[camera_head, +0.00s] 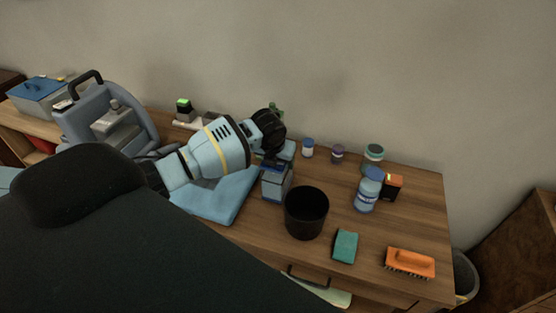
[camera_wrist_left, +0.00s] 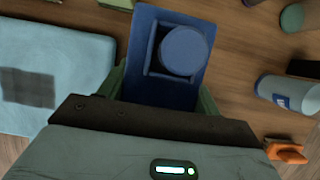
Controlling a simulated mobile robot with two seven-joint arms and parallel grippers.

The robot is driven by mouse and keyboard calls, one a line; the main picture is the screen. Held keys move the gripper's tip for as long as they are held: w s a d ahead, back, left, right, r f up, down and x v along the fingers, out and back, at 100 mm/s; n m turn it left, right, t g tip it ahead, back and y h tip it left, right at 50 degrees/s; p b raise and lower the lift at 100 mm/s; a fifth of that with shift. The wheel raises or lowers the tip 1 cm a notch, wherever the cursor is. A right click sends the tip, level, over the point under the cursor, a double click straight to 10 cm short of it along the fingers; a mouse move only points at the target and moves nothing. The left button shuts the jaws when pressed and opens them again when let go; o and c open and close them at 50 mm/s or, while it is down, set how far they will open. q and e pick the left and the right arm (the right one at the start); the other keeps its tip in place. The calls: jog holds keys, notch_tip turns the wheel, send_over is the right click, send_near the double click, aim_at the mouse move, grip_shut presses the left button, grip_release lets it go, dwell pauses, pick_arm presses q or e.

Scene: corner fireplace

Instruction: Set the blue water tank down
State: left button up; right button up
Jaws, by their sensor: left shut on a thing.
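The blue water tank (camera_head: 275,186) shows in the head view below my left gripper (camera_head: 277,157), between a light blue folded cloth (camera_head: 222,203) and a black bin (camera_head: 306,213). In the left wrist view the tank (camera_wrist_left: 142,38) has a round blue cap on its top and sits between my green fingers, which are shut on it. The tank looks roughly upright. Its base is at or close to the wooden tabletop (camera_head: 340,189); I cannot tell if it touches. My right gripper is not in view.
A blue-capped bottle (camera_head: 367,194), a black and orange box (camera_head: 391,187) and small jars (camera_head: 337,153) stand to the right. A green sponge (camera_head: 345,246) and an orange brush (camera_head: 410,262) lie near the front. A grey-blue machine (camera_head: 84,118) stands left.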

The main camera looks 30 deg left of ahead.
pick_arm(q)
jog(key=shift+f, duration=0.1)
jog(key=o, duration=1.4)
jog(key=v, duration=1.2)
